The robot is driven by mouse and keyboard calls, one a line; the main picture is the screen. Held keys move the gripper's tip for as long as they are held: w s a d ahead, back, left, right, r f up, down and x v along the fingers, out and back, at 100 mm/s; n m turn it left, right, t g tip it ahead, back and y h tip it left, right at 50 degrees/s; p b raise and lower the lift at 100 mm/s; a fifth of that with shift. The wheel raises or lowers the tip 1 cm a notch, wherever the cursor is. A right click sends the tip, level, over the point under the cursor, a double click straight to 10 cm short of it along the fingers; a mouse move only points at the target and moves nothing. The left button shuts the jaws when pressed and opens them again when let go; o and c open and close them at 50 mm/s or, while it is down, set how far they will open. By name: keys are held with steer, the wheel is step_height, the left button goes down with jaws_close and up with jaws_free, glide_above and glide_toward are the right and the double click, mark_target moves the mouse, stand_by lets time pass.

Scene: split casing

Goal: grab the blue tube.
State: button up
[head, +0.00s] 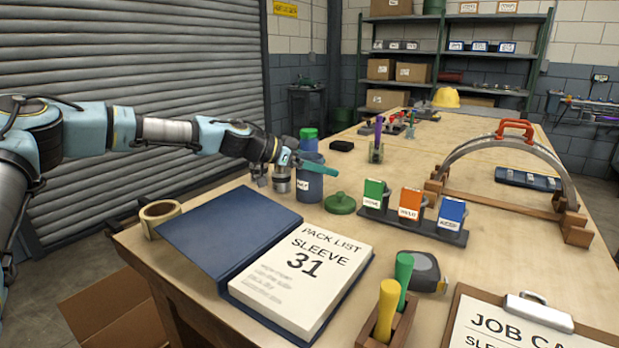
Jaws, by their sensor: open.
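A blue tube-like piece with a green top (308,140) stands up out of a dark blue jar (309,190) with a white label, at the middle of the head view. My arm reaches in from the left. My gripper (322,168), with teal fingers, is in front of the jar's mouth, just below the blue piece in the picture. It is open, with nothing seen between the fingers. It hides part of the jar's rim and the lower end of the blue piece. I cannot tell whether a finger touches the jar.
A green lid (340,203) lies beside the jar. A rack with green, orange and blue labelled boxes (411,218) stands to the right. A thick open book (300,275), a tape roll (161,216) and a wooden holder with yellow and green handles (387,325) are nearer. An arch (520,145) stands farther right.

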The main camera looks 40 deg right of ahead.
steer(key=shift+d, duration=0.1)
steer(key=c, duration=1.2)
